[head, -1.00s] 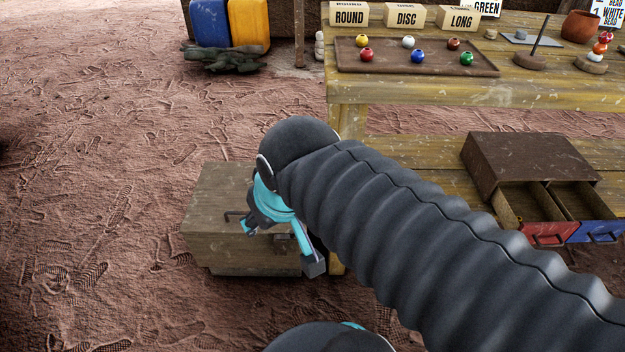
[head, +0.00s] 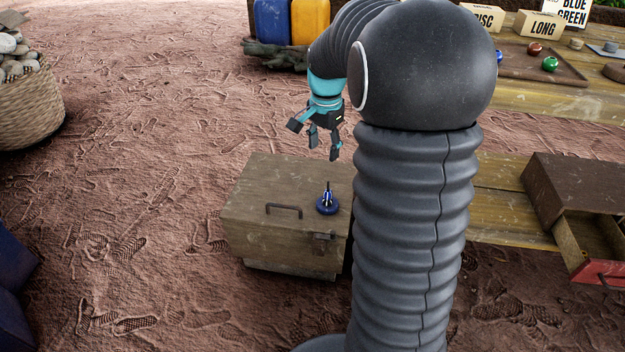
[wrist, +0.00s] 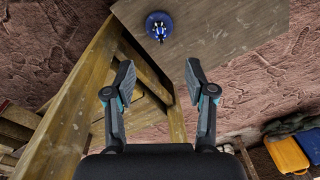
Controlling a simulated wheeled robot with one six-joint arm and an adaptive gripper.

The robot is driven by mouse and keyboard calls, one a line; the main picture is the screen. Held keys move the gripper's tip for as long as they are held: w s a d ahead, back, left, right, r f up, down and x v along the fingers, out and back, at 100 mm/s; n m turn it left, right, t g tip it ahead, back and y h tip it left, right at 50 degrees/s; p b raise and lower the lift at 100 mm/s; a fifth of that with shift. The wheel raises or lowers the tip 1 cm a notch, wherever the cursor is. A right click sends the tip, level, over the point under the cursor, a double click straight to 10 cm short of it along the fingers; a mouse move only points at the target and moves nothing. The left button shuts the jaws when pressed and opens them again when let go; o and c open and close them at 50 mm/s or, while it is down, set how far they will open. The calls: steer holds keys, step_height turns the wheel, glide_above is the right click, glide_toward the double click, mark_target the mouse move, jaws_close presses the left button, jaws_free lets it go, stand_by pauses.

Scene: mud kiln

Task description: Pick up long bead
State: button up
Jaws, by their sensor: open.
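A small blue round piece (head: 327,206) with a narrow dark and pale upright part sits on the lid of a wooden chest (head: 250,195). The same blue piece shows in the wrist view (wrist: 158,27), at the top, on the chest lid (wrist: 215,30). I cannot tell for sure whether its upright part is the long bead. My gripper (head: 316,138) is open and empty, above and behind the chest, apart from the blue piece. In the wrist view my gripper's fingers (wrist: 158,82) are spread with nothing between them.
A wooden table (head: 540,98) stands right, with a LONG box (head: 541,25) and a bead tray (head: 530,66). A brown drawer unit (head: 575,190) sits on its lower shelf. A basket of stones (head: 30,105) stands left. Open ground lies left of the chest.

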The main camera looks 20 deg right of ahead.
steer(key=m, duration=0.2)
glide_above(328, 191)
steer(key=w, duration=0.1)
step_height(328, 191, down, 6)
steer(key=shift+g, duration=0.4)
steer(key=f, duration=0.2)
steer(key=f+b, duration=0.1)
steer(key=f, duration=0.2)
steer(key=f+b, duration=0.1)
steer(key=f, duration=0.2)
steer(key=shift+w+d+f, duration=0.1)
steer(key=shift+d+f, duration=0.05)
steer(key=shift+d, duration=0.25)
steer(key=shift+s+a+f+b, duration=0.15)
steer(key=shift+s+f+b, duration=0.1)
steer(key=shift+f, duration=1.05)
steer(key=shift+s+a+f+b, duration=0.1)
steer(key=shift+f+b, duration=0.15)
steer(key=shift+f, duration=1.05)
steer(key=c, duration=1)
